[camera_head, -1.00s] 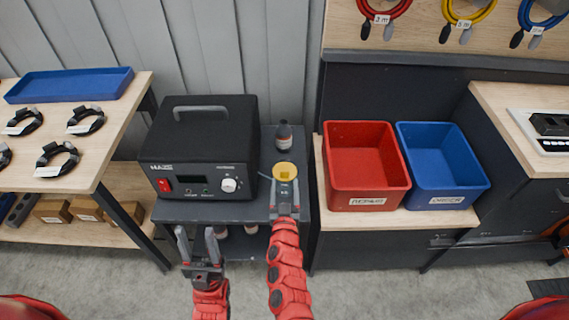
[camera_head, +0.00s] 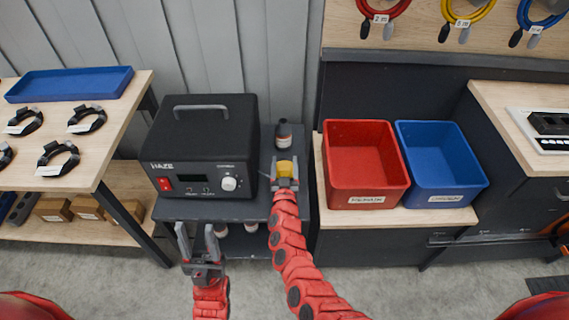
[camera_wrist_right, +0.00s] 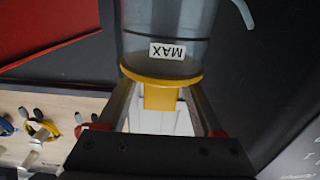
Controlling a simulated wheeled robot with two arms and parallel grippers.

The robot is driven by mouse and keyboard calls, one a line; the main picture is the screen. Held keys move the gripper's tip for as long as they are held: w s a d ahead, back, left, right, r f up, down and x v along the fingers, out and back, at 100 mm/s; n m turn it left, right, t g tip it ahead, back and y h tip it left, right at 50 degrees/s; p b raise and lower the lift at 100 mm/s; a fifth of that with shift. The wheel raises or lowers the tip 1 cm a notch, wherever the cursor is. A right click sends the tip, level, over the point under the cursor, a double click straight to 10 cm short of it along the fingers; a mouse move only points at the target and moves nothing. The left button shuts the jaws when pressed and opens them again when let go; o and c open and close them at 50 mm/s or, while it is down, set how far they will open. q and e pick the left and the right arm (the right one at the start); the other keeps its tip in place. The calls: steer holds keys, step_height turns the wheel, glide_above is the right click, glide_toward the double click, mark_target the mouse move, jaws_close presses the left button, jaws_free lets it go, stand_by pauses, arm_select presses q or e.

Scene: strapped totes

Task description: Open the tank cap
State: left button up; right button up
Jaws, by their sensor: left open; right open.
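The yellow tank cap (camera_head: 284,169) is at the right side of the black HAZE machine (camera_head: 200,140). In the right wrist view the cap (camera_wrist_right: 160,78) is a round yellow disc with a raised tab, on a grey see-through tank (camera_wrist_right: 165,28) labelled MAX. My right gripper (camera_head: 285,182) is at the cap; in its wrist view the fingers (camera_wrist_right: 160,102) stand on either side of the tab, open, and contact cannot be made out. My left gripper (camera_head: 198,240) is open and empty in front of the machine's cart (camera_head: 180,212).
A dark bottle (camera_head: 283,134) stands behind the cap. A red bin (camera_head: 366,200) and a blue bin (camera_head: 440,202) are to the right. A wooden shelf (camera_head: 85,165) with black cable coils and a blue tray (camera_head: 68,85) is at the left.

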jaws_close()
stand_by(1.3)
